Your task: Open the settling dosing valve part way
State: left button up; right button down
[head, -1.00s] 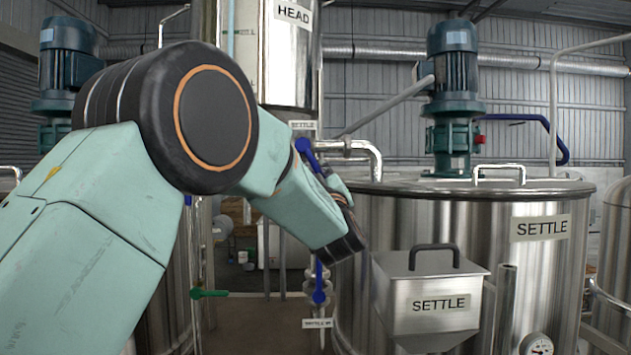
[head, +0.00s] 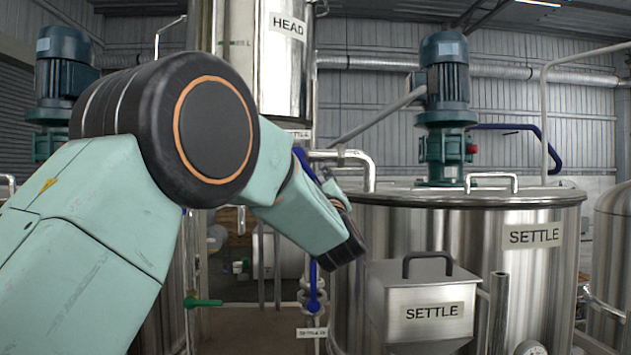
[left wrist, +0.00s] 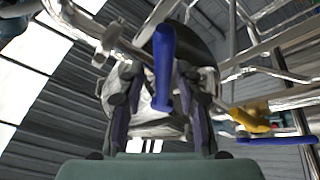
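The blue lever (head: 302,160) of the valve by the small SETTLE label (head: 298,135) shows below the HEAD tank (head: 287,70), partly hidden by my left arm. My left gripper (head: 335,188) is just right of it, mostly hidden behind my wrist. In the left wrist view a blue lever (left wrist: 163,65) stands upright between the two spread fingers of my left gripper (left wrist: 160,105). The fingers look apart from the lever on both sides; contact cannot be made out. My right gripper is not in view.
The SETTLE tank (head: 450,240) stands right, with a SETTLE hopper (head: 422,300) in front. A bent pipe (head: 355,160) runs beside the gripper. A lower blue handle (head: 314,285) and a green handle (head: 203,302) sit below.

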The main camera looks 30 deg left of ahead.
pick_arm(q)
jog(key=shift+w+a+f, duration=0.15)
jog(key=shift+w, duration=0.1)
jog(key=shift+s, duration=0.1)
